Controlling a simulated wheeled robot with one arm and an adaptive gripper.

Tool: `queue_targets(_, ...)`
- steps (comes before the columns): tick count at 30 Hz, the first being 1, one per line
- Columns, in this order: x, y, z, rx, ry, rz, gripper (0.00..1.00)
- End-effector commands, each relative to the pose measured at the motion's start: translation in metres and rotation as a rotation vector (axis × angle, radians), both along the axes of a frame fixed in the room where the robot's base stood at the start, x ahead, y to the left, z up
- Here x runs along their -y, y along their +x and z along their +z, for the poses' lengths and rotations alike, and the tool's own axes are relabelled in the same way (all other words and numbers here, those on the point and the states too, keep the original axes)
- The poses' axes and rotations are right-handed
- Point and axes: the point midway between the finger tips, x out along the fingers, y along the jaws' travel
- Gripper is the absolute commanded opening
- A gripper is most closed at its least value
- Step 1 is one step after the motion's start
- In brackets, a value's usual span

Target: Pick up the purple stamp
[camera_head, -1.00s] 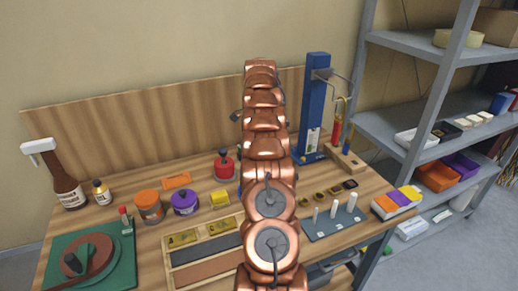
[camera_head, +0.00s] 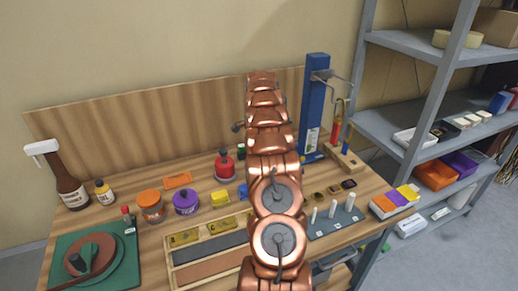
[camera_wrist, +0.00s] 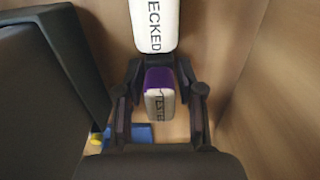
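The purple stamp (camera_wrist: 158,77) shows in the wrist view, with a pale face lettered "TESTED". It is between the two dark fingers of my gripper (camera_wrist: 160,112), with gaps visible on both sides. My gripper is open around it. Another pale block lettered "CHECKED" (camera_wrist: 154,25) is just beyond it in the wrist view. In the head view my copper arm hides my gripper and the stamp.
A dark block (camera_wrist: 40,90) fills the left of the wrist view. On the bench are a purple jar (camera_head: 186,203), an orange jar (camera_head: 150,207), a red bottle (camera_head: 224,165) and a tall blue stand (camera_head: 315,105). Grey shelves (camera_head: 405,120) stand at right.

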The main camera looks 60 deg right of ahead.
Motion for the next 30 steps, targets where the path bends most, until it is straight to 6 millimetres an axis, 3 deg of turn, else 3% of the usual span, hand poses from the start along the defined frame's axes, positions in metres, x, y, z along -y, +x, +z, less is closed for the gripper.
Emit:
queue_targets(10,0.000,0.000,0.000,0.000,0.000,0.000,0.00)
queue_targets(22,0.000,0.001,0.003,0.001,-0.001,0.001,0.00)
queue_targets(30,0.001,0.002,0.031,0.004,-0.004,0.001,0.00)
